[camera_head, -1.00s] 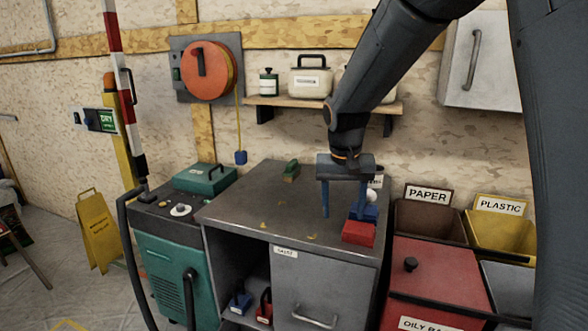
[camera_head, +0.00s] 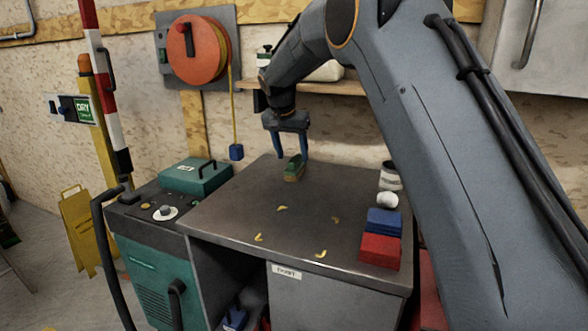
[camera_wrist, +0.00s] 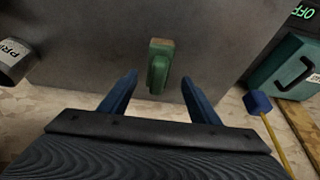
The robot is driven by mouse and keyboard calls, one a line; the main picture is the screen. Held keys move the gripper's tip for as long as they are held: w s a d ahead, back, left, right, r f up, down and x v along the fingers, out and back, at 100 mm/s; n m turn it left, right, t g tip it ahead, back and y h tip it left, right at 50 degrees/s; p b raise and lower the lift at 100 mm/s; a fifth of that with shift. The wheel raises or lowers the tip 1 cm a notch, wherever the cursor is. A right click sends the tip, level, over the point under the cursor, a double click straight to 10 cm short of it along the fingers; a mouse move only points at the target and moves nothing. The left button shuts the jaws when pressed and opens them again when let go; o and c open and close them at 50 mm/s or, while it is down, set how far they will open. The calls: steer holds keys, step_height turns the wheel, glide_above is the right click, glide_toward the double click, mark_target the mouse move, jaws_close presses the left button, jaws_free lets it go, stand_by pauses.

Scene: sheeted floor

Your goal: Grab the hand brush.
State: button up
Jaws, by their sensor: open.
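The hand brush (camera_head: 293,168) has a green top and a tan lower part and lies near the back edge of the grey bench top (camera_head: 230,215). In the wrist view the brush (camera_wrist: 159,68) lies ahead, between the lines of the two fingers. My gripper (camera_head: 291,158) is open and empty, with its blue fingers at the brush in the head view. In the wrist view the fingertips (camera_wrist: 159,80) stand apart on either side, with visible space between each and the brush. Whether they are down at brush height is hard to tell.
Red (camera_head: 380,250) and blue (camera_head: 384,221) blocks, a white round item (camera_head: 387,199) and a can (camera_head: 390,176) stand at the bench's right. Several yellowish scraps lie mid-bench. A green case (camera_head: 195,178) and a hanging blue block (camera_head: 236,152) are to the left.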

mark_target(294, 159)
steer(key=shift+w+d+f, duration=0.25)
steer(key=shift+d+f, duration=0.15)
steer(key=shift+f, duration=0.2)
steer(key=p+x, duration=0.1)
steer(key=x, duration=0.3)
steer(key=shift+w+f, duration=0.1)
steer(key=shift+f, duration=0.2)
steer(key=shift+a, duration=0.1)
steer(key=c, duration=1.2)
steer(key=shift+r, duration=0.1)
